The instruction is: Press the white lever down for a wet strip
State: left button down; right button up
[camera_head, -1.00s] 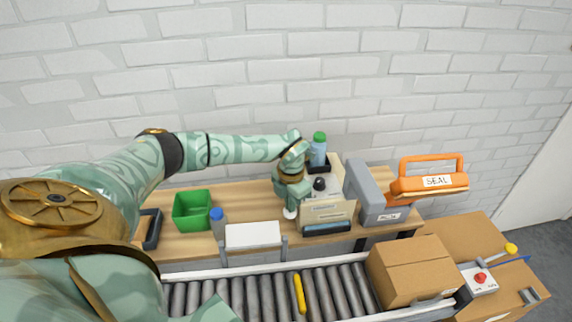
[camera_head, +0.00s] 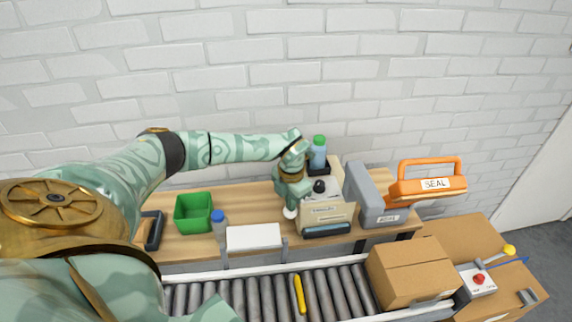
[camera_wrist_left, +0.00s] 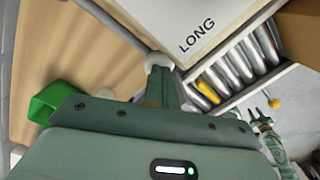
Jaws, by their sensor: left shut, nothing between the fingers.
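The tape dispenser (camera_head: 328,214) is a cream and grey machine with a labelled front, on the wooden bench. The white lever's round knob (camera_head: 290,213) shows at its left side. My left gripper (camera_head: 290,204) points down right above the knob, shut with nothing in it. In the left wrist view the white knob (camera_wrist_left: 158,61) sits at the tips of my left fingers (camera_wrist_left: 163,78). I cannot tell whether they touch. The lever's arm is hidden. The dispenser's pale face with "LONG" (camera_wrist_left: 198,30) is beside it. My right gripper (camera_wrist_left: 260,118) is small in the wrist view.
A green bin (camera_head: 193,212), a blue-capped bottle (camera_head: 218,226) and a white panel (camera_head: 253,237) are left of the dispenser. A green-capped bottle (camera_head: 318,152) stands behind it, a grey machine (camera_head: 372,196) to its right. A carton (camera_head: 412,270) sits on the roller conveyor (camera_head: 250,296).

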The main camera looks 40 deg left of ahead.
pick_arm(q)
notch_tip(320, 180, up, 8)
jog(key=w+a+p, duration=0.1)
jog(key=p, duration=0.4)
jog(key=shift+a, duration=0.3)
jog(key=shift+w, duration=0.15)
jog(key=shift+p, duration=0.3)
notch_tip(320, 180, up, 5)
jog(key=p, duration=0.4)
jog(key=shift+p, duration=0.3)
jog(key=shift+d+f, duration=0.1)
jog(key=shift+f, duration=0.05)
